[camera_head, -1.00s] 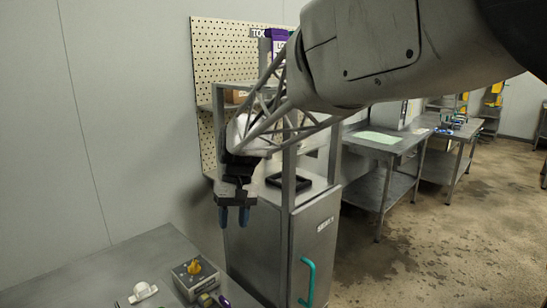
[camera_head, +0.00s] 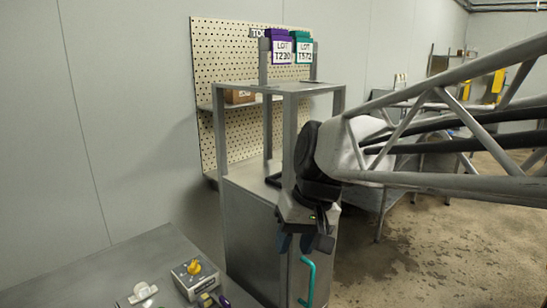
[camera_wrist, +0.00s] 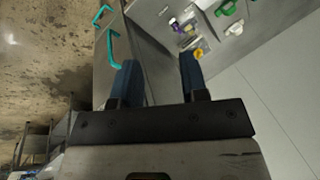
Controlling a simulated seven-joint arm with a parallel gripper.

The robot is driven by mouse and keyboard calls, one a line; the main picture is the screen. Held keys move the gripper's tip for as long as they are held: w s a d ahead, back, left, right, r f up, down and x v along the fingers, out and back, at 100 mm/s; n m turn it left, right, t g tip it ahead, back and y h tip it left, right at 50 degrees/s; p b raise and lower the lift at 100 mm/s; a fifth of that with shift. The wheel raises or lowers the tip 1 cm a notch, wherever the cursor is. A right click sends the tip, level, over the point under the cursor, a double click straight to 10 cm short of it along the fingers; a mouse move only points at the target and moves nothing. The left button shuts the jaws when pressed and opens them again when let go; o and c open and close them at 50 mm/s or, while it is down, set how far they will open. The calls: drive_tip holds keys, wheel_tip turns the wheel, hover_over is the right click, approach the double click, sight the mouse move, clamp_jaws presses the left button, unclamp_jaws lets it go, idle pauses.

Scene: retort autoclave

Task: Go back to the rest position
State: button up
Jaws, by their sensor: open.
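My gripper (camera_head: 304,243) hangs in front of the grey cabinet (camera_head: 249,235), to the right of the steel table, with its fingers pointing down. In the wrist view my gripper (camera_wrist: 160,80) shows two blue fingers apart with nothing between them. My arm reaches in from the right of the head view and hides part of the cabinet's front and frame.
The cabinet has a teal handle (camera_head: 308,282). A steel table (camera_head: 95,277) at lower left holds a box with a yellow knob (camera_head: 194,267) and a white fitting (camera_head: 142,292). Purple (camera_head: 282,48) and teal (camera_head: 304,48) lot tags hang above. Open floor (camera_head: 450,250) lies right.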

drive_tip(key=s+d+f+m+t+h, duration=0.1)
drive_tip(key=s+d+f, duration=0.2)
drive_tip(key=s+d, duration=0.3)
drive_tip(key=s+d+f+m+t+h, duration=0.1)
drive_tip(key=s+d+f+m+h, duration=0.1)
drive_tip(key=s+d+f, duration=0.2)
drive_tip(key=s+d, duration=0.2)
drive_tip(key=d, duration=0.2)
drive_tip(key=shift+d+f, duration=0.25)
